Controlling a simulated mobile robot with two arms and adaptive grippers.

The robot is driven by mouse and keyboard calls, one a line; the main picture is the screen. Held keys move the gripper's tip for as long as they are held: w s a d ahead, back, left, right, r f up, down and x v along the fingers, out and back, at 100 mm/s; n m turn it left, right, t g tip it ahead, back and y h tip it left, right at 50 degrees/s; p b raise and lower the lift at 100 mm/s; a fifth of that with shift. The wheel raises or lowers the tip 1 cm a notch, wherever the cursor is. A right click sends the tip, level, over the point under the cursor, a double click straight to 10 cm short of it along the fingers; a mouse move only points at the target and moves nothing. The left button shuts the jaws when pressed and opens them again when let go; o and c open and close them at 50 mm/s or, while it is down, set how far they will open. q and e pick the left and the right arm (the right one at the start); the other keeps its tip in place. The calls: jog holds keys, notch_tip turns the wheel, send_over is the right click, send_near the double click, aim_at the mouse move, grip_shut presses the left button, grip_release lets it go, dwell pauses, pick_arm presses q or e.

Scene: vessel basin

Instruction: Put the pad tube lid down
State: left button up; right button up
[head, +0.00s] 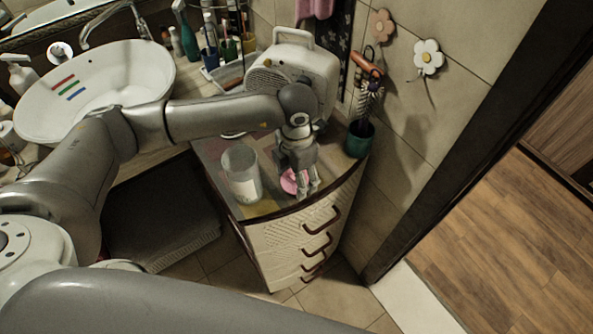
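The pink pad tube lid (288,183) is at the front of the cabinet top, partly hidden behind my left gripper. My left gripper (307,190) points down over the lid's right side, with its fingertips close together. I cannot tell whether the fingers grip the lid's edge, or whether the lid rests fully on the surface. A clear tube (241,174) with a pale label stands upright to the left of the lid, apart from it. My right gripper is not in view.
A cream heater-like box (318,66) stands behind on the cabinet (286,246). A green cup (359,139) holding brushes stands at the right near the wall. A white basin (120,65) and bottles are at the left. The cabinet's curved front edge is close to the lid.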

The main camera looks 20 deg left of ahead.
pick_arm(q)
jog(key=shift+f+b, duration=0.25)
jog(key=shift+b, duration=0.05)
jog(key=o, duration=0.8)
jog(key=shift+r, duration=0.1)
jog(key=shift+c, duration=0.2)
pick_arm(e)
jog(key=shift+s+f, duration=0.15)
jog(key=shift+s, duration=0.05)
pick_arm(q)
jog(key=shift+r, duration=0.1)
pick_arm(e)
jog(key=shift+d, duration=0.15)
pick_arm(q)
jog(key=shift+r, duration=0.2)
notch_tip(320, 180, up, 12)
jog(key=b, duration=0.2)
jog(key=shift+f+b, duration=0.15)
jog(key=shift+b, duration=0.2)
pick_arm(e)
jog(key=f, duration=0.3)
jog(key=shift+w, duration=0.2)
pick_arm(q)
jog(key=shift+s, duration=0.1)
